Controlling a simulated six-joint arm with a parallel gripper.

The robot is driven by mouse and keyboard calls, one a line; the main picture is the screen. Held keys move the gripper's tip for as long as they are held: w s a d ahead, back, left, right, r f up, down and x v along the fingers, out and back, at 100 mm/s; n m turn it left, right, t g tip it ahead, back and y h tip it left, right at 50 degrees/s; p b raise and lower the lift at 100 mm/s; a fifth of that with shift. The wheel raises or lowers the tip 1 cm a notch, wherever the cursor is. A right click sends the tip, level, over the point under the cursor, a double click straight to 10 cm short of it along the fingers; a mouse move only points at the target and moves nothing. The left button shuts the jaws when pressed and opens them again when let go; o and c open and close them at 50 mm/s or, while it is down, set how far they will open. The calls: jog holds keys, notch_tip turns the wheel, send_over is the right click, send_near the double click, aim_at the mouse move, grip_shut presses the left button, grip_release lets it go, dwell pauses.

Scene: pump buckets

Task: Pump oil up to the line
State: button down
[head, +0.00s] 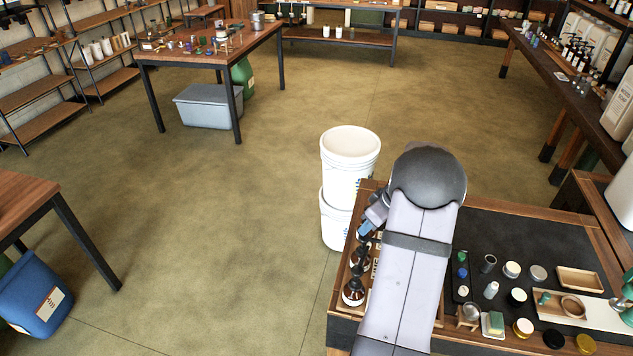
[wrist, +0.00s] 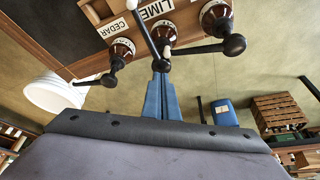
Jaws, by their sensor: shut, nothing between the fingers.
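Brown pump bottles with black pump heads stand in a row in a wooden rack at the table's left edge. In the wrist view, one pump bottle (wrist: 122,47) is beside a CEDAR label (wrist: 112,27), and a middle pump bottle (wrist: 164,32) is beside a LIME label (wrist: 155,9). A third bottle (wrist: 215,14) is at the right. My gripper (wrist: 160,68) is shut and empty, its blue fingertips close to the middle pump; I cannot tell whether they touch. In the head view my gripper (head: 366,229) is over the rack (head: 337,300). No oil level or line is discernible.
Two stacked white buckets (head: 350,148) stand on the floor just beyond the rack. Jars, lids, a sponge (head: 495,323) and a wooden tray (head: 578,279) occupy the table's right side. My arm covers part of the table.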

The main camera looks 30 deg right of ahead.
aim_at(364, 237)
jog(key=shift+f, duration=0.2)
dwell(0.5)
jog(key=shift+f+b, duration=0.35)
jog(key=shift+b, duration=0.2)
jog(key=shift+f+b, duration=1.25)
jog(key=shift+r+p, duration=0.7)
jog(key=shift+r, duration=1.05)
jog(key=shift+f, duration=0.2)
